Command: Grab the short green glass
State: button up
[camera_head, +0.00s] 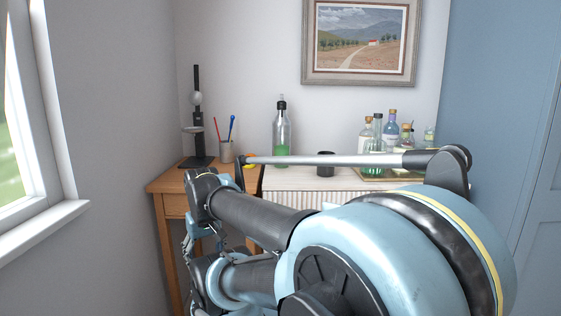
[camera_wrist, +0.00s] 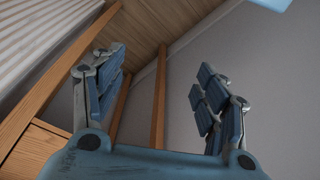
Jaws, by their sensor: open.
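On a tray (camera_head: 372,178) at the right of the far furniture stands a group of glass bottles. A small pale green glass piece (camera_head: 429,135) shows at the right of this group; it may be the short green glass, but it is too small to tell. My gripper (camera_wrist: 160,80) is open in the wrist view, its two blue padded fingers wide apart with nothing between them. No glass shows in the wrist view. My arm covers much of the furniture's front in the head view.
A tall bottle with green contents (camera_head: 282,135) and a dark cup (camera_head: 326,163) stand on the white-topped cabinet (camera_head: 295,180). The wooden desk (camera_head: 165,184) holds a pen cup (camera_head: 226,152) and a black stand (camera_head: 197,125). A window (camera_head: 25,120) is at left.

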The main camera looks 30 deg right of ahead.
jog(key=shift+o, duration=0.3)
jog(key=w+d+r, duration=0.4)
jog(key=w+r, duration=0.4)
jog(key=r, duration=0.1)
jog(key=shift+w+d+r+t, duration=0.15)
jog(key=shift+w+r+t, duration=0.15)
jog(key=shift+w+r, duration=0.1)
notch_tip(320, 180, up, 21)
jog(key=m+t+h, duration=0.1)
jog(key=m+t, duration=0.1)
jog(key=t, duration=0.2)
send_over(281, 155)
jog(key=s+d, duration=0.1)
jog(key=s, duration=0.4)
jog(key=x, duration=1)
jog(key=shift+f, duration=0.35)
jog(key=shift+s+f+x, duration=0.1)
jog(key=shift+s+x, duration=0.05)
jog(key=shift+x, duration=0.8)
jog(key=shift+s+f+x, duration=0.1)
jog(key=shift+s+x, duration=0.05)
jog(key=shift+x, duration=0.8)
jog(key=shift+s+f+x, duration=0.15)
jog(key=shift+x, duration=0.8)
jog(key=shift+a, duration=0.15)
jog(key=shift+c, duration=0.6)
